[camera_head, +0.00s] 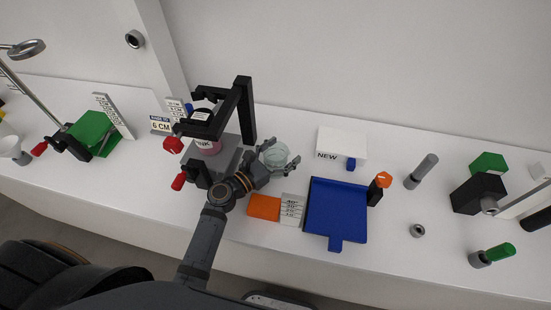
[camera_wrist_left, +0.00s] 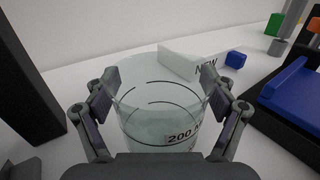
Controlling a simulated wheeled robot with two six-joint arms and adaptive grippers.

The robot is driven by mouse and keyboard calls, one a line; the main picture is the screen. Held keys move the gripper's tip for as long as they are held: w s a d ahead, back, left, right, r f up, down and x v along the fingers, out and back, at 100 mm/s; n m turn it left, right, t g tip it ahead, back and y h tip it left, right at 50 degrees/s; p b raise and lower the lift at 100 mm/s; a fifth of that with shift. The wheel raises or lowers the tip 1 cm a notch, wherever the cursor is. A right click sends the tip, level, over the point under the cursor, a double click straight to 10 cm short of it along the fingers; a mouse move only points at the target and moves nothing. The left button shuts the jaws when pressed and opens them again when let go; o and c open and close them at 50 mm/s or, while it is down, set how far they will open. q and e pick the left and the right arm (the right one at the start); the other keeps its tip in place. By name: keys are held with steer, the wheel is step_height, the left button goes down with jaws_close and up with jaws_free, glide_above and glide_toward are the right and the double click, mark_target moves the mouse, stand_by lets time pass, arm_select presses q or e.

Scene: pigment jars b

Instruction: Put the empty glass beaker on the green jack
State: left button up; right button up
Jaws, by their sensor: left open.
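The glass beaker (camera_head: 274,159) is clear, pale green and upright on the white table, right of the black frame. In the left wrist view the beaker (camera_wrist_left: 158,122) shows a "200" label, cut off, and no visible contents. My left gripper (camera_head: 279,156) is open around the beaker. In the wrist view its two fingers (camera_wrist_left: 162,90) stand on either side of the beaker's upper wall; I cannot tell whether they touch it. The green jack (camera_head: 94,131) stands at the left of the table, with a red knob (camera_head: 39,148) at its left. My right gripper is not in view.
A black frame (camera_head: 245,110) stands over a grey jack holding a pink-labelled jar (camera_head: 206,146), close left of my gripper. An orange block (camera_head: 264,206) and blue tray (camera_head: 335,208) lie to the right. A "6 CM" sign (camera_head: 161,125) stands near the green jack.

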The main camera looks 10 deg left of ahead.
arm_select(q)
steer(key=shift+w+d, duration=0.3)
steer(key=shift+w, duration=0.1)
steer(key=shift+c, duration=0.4)
steer(key=c, duration=1.2)
steer(key=shift+c, duration=0.7)
